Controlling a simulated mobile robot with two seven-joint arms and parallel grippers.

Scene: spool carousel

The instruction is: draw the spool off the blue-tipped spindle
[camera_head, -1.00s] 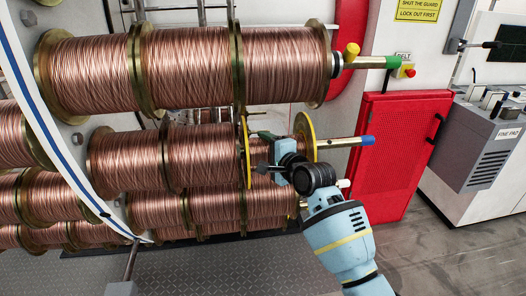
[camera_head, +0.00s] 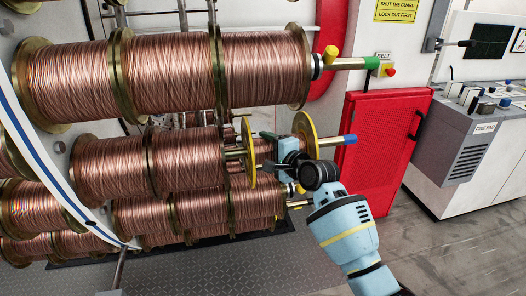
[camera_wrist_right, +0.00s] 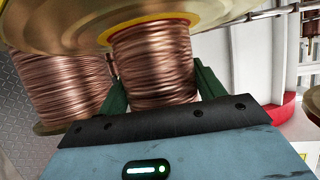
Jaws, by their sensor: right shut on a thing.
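The spool (camera_head: 249,150) with yellow flanges sits on the blue-tipped spindle in the head view. Its outer flange is short of the blue tip (camera_head: 350,139), with bare rod between them. My right gripper (camera_head: 270,150) is closed around the spool between the flanges and hides much of its winding. In the right wrist view the green fingers (camera_wrist_right: 160,80) sit on either side of the copper winding (camera_wrist_right: 152,62), below a broad flange. A gap with bare rod shows between the spool and the copper spools behind it. My left gripper is not in view.
A green-tipped spindle (camera_head: 371,63) with large copper spools (camera_head: 165,72) runs above. More copper spools lie below. A red cabinet (camera_head: 384,150) stands behind the blue tip; a grey console (camera_head: 460,140) is at right. Floor at lower right is clear.

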